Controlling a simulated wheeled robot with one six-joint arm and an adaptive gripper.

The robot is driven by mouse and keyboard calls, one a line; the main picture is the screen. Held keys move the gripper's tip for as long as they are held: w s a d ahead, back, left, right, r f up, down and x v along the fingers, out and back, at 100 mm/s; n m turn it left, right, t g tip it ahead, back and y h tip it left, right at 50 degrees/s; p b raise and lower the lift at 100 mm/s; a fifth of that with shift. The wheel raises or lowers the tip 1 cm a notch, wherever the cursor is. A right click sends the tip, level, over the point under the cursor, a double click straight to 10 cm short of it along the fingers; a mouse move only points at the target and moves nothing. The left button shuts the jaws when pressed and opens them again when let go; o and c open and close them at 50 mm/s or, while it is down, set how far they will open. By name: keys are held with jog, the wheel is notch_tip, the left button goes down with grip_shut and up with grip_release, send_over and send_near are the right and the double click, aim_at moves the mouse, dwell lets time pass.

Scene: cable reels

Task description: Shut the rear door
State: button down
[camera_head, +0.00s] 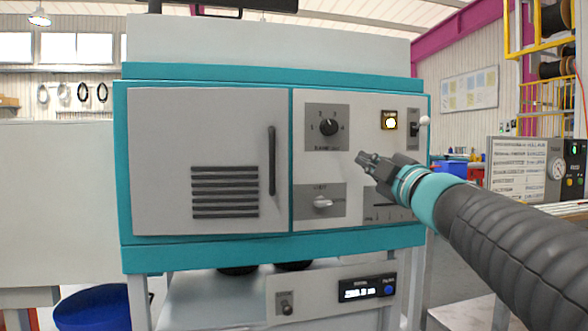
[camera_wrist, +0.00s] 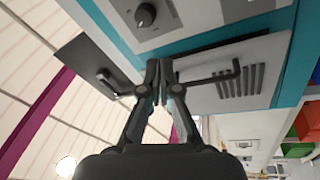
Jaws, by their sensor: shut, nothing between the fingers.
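The grey door (camera_head: 165,140) with a slotted vent and a dark upright handle (camera_head: 272,160) is on the left of the teal and white cabinet's face. In the head view it looks nearly flush. In the wrist view the same vented door (camera_wrist: 262,82) shows a dark edge against the teal frame, which suggests a gap. My gripper (camera_head: 361,157) is shut and empty, in front of the control panel in the head view.
The control panel (camera_head: 350,120) right of the door has a dial (camera_head: 328,127), a lit indicator and a lever. A blue tub (camera_head: 95,308) stands below left. A white panel (camera_head: 60,200) stands to the left. Racks and shelving stand at right.

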jog(key=w+a+f+n+g+y, duration=0.1)
jog(key=w+a+n+g+y, duration=0.5)
jog(key=a, duration=0.9)
jog(key=shift+w+a+f+n+g+y+p, duration=0.3)
jog(key=shift+w+n+g, duration=1)
jog(key=shift+w+n, duration=1)
jog(key=shift+s+d+f+n, duration=0.1)
jog(key=shift+s+n, duration=0.2)
